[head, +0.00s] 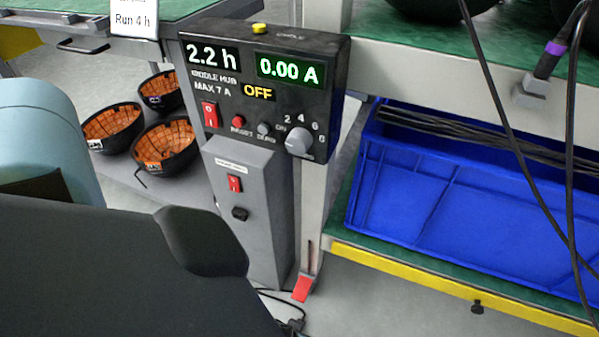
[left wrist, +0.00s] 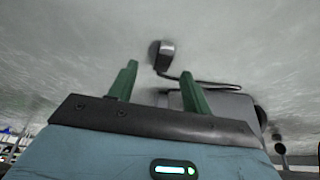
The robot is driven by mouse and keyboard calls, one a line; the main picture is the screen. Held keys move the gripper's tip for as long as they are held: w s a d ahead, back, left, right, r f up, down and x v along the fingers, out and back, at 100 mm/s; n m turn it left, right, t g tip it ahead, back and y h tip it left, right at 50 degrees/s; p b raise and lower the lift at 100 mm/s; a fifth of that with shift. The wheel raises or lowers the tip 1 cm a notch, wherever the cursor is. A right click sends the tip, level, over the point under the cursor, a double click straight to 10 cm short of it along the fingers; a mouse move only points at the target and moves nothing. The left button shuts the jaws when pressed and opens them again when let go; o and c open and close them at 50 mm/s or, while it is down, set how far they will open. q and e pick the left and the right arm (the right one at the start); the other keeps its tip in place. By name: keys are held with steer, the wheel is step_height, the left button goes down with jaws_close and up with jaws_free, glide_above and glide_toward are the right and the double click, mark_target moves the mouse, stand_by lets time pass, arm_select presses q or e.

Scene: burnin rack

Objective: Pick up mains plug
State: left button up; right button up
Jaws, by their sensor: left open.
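The mains plug (left wrist: 162,56), a small dark block with a lighter face, appears to lie on the grey floor in the left wrist view. A dark cable (left wrist: 205,84) runs from it to the right. My left gripper (left wrist: 159,72) is open, its two green fingers pointing toward the plug. The plug shows just beyond the fingertips, roughly between them in the picture; I cannot tell the height gap. In the head view, black cable (head: 290,323) lies on the floor, partly hidden by my dark arm, and the plug is not clearly seen. My right gripper is not in view.
A black control box (head: 262,92) reads 2.2 h, 0.00 A and OFF. A grey switch box (head: 250,205) stands below it. A blue crate (head: 440,205) sits on a yellow-edged low shelf (head: 450,290). Black bowls (head: 165,145) with orange insides stand at left.

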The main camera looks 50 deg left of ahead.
arm_select(q)
steer(key=shift+a+f, duration=0.15)
steer(key=shift+f, duration=0.1)
steer(key=b+x, duration=0.4)
steer(key=shift+w+a+f, duration=0.1)
steer(key=shift+a+f, duration=0.2)
steer(key=shift+c, duration=0.7)
steer(key=c, duration=0.9)
steer(key=shift+r, duration=0.2)
